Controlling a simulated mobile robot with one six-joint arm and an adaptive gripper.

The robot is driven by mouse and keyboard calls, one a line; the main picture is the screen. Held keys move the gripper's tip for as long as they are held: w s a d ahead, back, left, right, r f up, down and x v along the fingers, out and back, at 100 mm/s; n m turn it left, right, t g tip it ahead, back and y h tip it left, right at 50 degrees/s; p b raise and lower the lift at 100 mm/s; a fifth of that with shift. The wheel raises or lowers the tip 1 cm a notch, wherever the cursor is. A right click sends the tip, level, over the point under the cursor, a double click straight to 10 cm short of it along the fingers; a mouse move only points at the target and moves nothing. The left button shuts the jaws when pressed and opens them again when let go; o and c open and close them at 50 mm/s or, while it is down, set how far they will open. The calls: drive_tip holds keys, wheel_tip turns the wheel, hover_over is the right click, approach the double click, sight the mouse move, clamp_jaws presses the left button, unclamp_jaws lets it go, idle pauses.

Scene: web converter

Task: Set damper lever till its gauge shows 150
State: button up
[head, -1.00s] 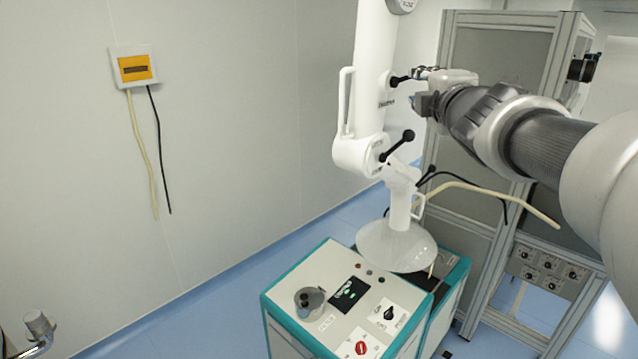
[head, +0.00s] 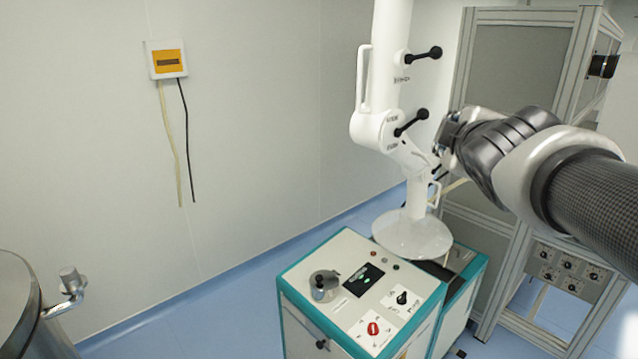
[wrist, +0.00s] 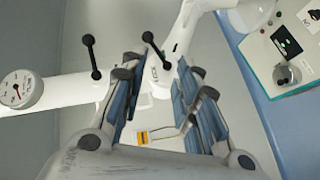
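A white jointed duct arm (head: 384,75) carries two black ball-ended levers, an upper lever (head: 425,54) and a lower lever (head: 411,123). In the wrist view one lever (wrist: 91,57) stands left of the fingers, and another lever (wrist: 157,50) shows between them. I cannot tell which is the damper lever. A round white gauge (wrist: 18,90) with a red needle sits at the wrist view's left edge; its numbers are too small to read. My gripper (wrist: 158,68) is open and empty. In the head view my gripper (head: 448,134) is right of the lower lever, partly hidden by my wrist.
A white and teal control cabinet (head: 340,260) with knobs and a small screen stands below the duct's clear hood (head: 412,236). A metal-framed enclosure (head: 515,90) is behind my arm. A yellow wall box (head: 167,62) hangs at left, and a steel vessel (head: 25,310) stands at lower left.

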drive_tip(key=s+a+f+m+g+b, duration=0.1)
drive_tip(key=s+f+m+g+b, duration=0.1)
drive_tip(key=s+f, duration=0.4)
wheel_tip(320, 180, down, 5)
drive_tip(key=shift+a+f+m+g+b, duration=0.15)
drive_tip(key=shift+a+m+g+b, duration=0.2)
drive_tip(key=shift+m+b, duration=0.6)
drive_tip(key=shift+s, duration=0.1)
drive_tip(key=shift+c, duration=0.5)
